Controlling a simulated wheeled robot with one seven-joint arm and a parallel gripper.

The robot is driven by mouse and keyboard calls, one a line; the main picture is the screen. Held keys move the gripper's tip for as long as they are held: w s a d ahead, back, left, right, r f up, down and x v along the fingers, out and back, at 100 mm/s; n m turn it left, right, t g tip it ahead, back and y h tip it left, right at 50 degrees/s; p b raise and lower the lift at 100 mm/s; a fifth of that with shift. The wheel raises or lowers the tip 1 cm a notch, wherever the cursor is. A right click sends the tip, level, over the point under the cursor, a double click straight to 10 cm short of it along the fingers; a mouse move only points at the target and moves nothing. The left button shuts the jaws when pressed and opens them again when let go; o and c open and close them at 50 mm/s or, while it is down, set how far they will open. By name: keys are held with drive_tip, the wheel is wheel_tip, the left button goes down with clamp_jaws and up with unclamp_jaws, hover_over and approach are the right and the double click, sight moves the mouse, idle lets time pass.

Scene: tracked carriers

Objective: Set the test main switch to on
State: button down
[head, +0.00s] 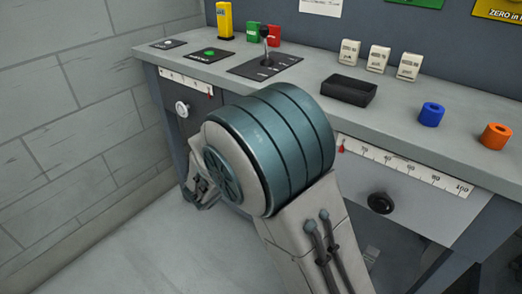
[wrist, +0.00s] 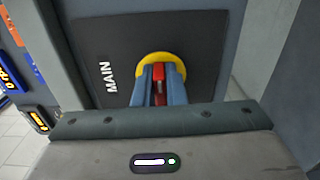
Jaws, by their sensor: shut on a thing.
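The main switch shows in the wrist view as a red handle (wrist: 160,82) on a yellow round base (wrist: 160,56). It sits on a dark plate (wrist: 205,38) lettered MAIN. My gripper (wrist: 159,90) has its two blue-grey fingers closed on either side of the red handle. The handle's outer part is partly hidden between the fingers. I cannot read any on or off mark. In the head view my arm covers the switch and the gripper.
A grey bench (head: 300,82) carries a lever (head: 267,47), a green button (head: 210,52), a black tray (head: 349,90), a blue ring (head: 431,115) and an orange ring (head: 495,137). A block wall (head: 70,110) stands at the left. Drawer fronts with scales and knobs (head: 380,202) lie below the bench top.

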drive_tip(key=shift+a, duration=0.15)
idle(0.4)
drive_tip(key=c, duration=1.5)
unclamp_jaws()
drive_tip(key=shift+s, duration=0.1)
drive_tip(key=p+v, duration=0.2)
drive_tip(key=v, duration=1.1)
drive_tip(key=shift+s+a+p, duration=0.2)
drive_tip(key=shift+a+p, duration=0.05)
drive_tip(key=shift+p, duration=0.05)
drive_tip(key=shift+d, duration=0.1)
